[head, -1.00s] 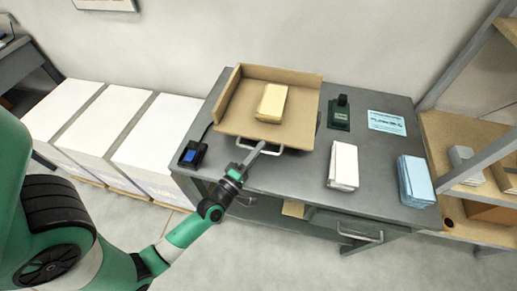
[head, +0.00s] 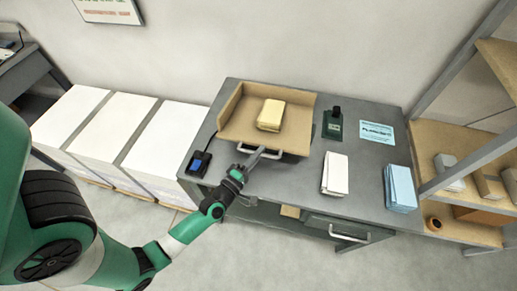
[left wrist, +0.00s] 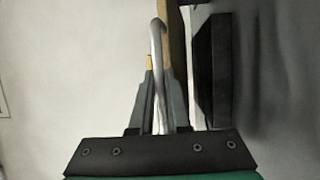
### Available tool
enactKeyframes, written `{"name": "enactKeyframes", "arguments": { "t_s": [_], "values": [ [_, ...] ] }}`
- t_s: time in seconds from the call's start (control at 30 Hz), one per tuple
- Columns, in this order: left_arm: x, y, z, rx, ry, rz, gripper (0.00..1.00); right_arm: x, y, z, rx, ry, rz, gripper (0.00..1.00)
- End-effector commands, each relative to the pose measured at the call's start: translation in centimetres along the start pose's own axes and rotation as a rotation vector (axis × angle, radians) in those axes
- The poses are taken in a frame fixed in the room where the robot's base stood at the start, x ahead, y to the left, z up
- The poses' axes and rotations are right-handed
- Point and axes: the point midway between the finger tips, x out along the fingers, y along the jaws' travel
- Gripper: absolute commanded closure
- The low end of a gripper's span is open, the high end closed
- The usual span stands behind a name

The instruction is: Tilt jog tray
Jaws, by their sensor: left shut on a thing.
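The jog tray (head: 232,124) is a tan tray with raised walls at its back and left, on the grey bench. A pale yellow paper stack (head: 271,115) lies on its floor. A light metal bar handle (head: 280,156) runs along the tray's front edge. My left gripper (head: 262,156) reaches in from the front left and is shut on this handle. In the left wrist view the handle (left wrist: 158,50) stands between the two fingers, beside the tan tray edge (left wrist: 176,30) and a dark block (left wrist: 211,70). I cannot tell the tray's tilt exactly. My right gripper is out of view.
A black device with a blue screen (head: 199,163) stands left of the tray. To the right are a dark green device (head: 333,125), a printed sheet (head: 377,135), a white stack (head: 335,173) and a blue stack (head: 400,188). Shelving (head: 470,230) stands at far right.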

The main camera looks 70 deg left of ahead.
Motion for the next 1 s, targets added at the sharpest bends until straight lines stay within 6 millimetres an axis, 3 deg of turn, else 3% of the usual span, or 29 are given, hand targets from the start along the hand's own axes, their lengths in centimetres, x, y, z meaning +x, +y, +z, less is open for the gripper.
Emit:
{"name": "enactKeyframes", "arguments": {
  "t_s": [0.07,0.4,0.43,0.6,0.87,1.0],
  "values": [
    [0.1,1.3,0.0,0.0,0.001,0.003,1.0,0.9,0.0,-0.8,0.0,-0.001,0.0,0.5],
    [0.1,1.4,-0.1,0.001,0.002,0.01,1.0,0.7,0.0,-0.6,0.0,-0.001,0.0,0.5],
    [0.1,1.4,-0.1,0.001,0.002,0.01,0.82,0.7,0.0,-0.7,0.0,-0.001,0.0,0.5],
    [0.1,1.4,-0.1,0.001,0.002,0.009,0.55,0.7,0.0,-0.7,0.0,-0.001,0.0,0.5],
    [0.0,1.2,0.0,0.001,0.001,0.005,0.55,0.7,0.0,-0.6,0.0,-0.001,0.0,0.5],
    [-1.2,1.1,0.0,0.001,0.0,0.002,0.55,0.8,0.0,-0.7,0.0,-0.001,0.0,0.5]
  ]
}}
